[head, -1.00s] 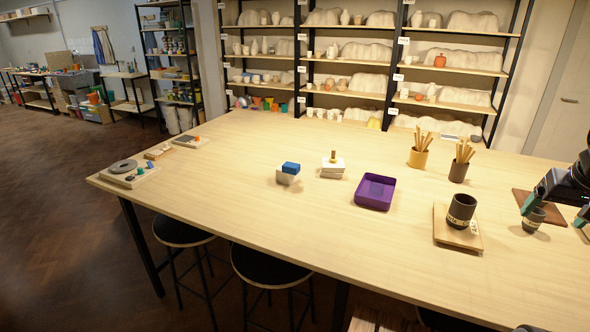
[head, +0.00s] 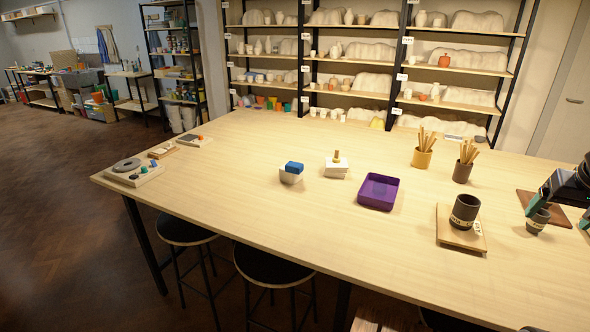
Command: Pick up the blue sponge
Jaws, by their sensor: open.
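The blue sponge (head: 294,167) sits on top of a small pale grey block or bowl (head: 290,177) near the middle of the table (head: 300,220). My gripper (head: 558,222) is at the far right edge of the head view, partly cut off by the frame. Its teal fingers are apart, with a small dark cup (head: 538,221) by the left finger. I cannot tell whether that finger touches the cup. The gripper is far to the right of the sponge.
A white stack with a wooden knob (head: 337,168) and a purple tray (head: 378,192) stand right of the sponge. Pots of wooden tools (head: 423,157) and a dark mug (head: 465,212) on a board (head: 445,230) lie toward my gripper. The front-left tabletop is clear. Stools (head: 275,268) stand below.

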